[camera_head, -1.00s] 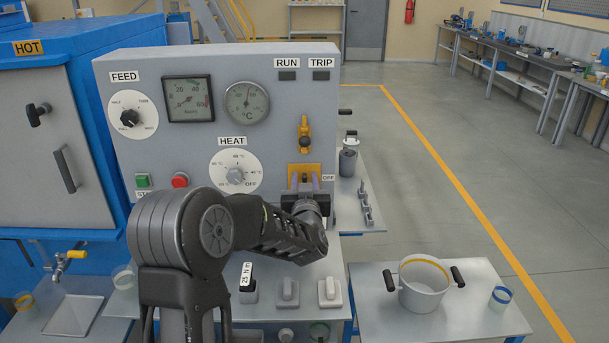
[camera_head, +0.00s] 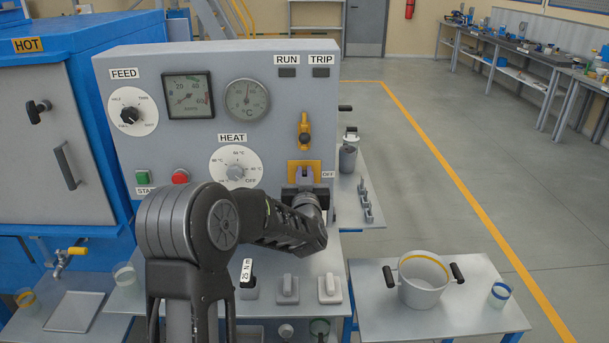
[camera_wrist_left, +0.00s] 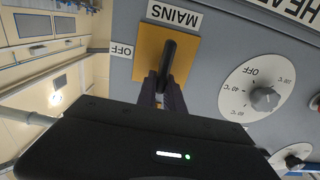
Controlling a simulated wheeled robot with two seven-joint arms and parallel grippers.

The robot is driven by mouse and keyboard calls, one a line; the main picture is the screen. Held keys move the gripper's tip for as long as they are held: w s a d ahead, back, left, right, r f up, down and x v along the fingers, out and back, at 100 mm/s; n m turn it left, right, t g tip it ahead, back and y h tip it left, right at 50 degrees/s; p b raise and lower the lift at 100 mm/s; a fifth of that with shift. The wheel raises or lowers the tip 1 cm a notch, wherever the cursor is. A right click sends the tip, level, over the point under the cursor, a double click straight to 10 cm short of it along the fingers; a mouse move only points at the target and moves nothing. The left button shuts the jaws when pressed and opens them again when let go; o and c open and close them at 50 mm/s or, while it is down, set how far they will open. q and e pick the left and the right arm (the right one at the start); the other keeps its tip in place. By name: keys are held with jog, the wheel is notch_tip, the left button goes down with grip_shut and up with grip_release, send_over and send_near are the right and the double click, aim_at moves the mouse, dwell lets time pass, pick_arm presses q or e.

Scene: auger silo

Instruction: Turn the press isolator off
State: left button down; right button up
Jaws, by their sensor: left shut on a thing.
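The press isolator is a yellow plate (camera_head: 317,166) with a black handle, low on the right of the grey panel. In the left wrist view the handle (camera_wrist_left: 168,62) shows on its yellow plate (camera_wrist_left: 150,50), between a MAINS label and an OFF label (camera_wrist_left: 122,50). The handle stands roughly upright there, not turned toward OFF. My left gripper (camera_head: 305,177) is at the plate, shut on the handle; its fingers also show in the wrist view (camera_wrist_left: 163,92). In the head view the gripper hides much of the handle. My right gripper is not in view.
A second yellow lever (camera_head: 304,132) sits just above the isolator. The HEAT dial (camera_head: 235,170), green button (camera_head: 142,177) and red button (camera_head: 180,176) are to the left. A pot (camera_head: 423,283) stands on the right side table. Open floor lies beyond it.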

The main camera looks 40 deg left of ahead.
pick_arm(q)
jog(key=shift+m, duration=0.3)
jog(key=m, duration=0.3)
jog(key=w+d+m+p, duration=0.1)
jog(key=m, duration=0.3)
jog(key=f+m+p, duration=0.1)
jog(key=m, duration=0.2)
jog(key=shift+w+d, duration=0.15)
jog(key=shift+d, duration=0.25)
jog(key=shift+w+d+f+m+p, duration=0.1)
jog(key=shift+f+m+p, duration=0.3)
jog(key=shift+m, duration=0.85)
jog(key=shift+f+m+p, duration=0.15)
jog(key=shift+m+p, duration=0.4)
jog(key=shift+m, duration=0.65)
jog(key=shift+w+d+f+m+p, duration=0.1)
jog(key=shift+f+m+p, duration=0.3)
jog(key=shift+m, duration=0.85)
jog(key=shift+s+r, duration=0.1)
jog(key=c, duration=1.5)
grip_release()
jog(key=shift+o, duration=0.2)
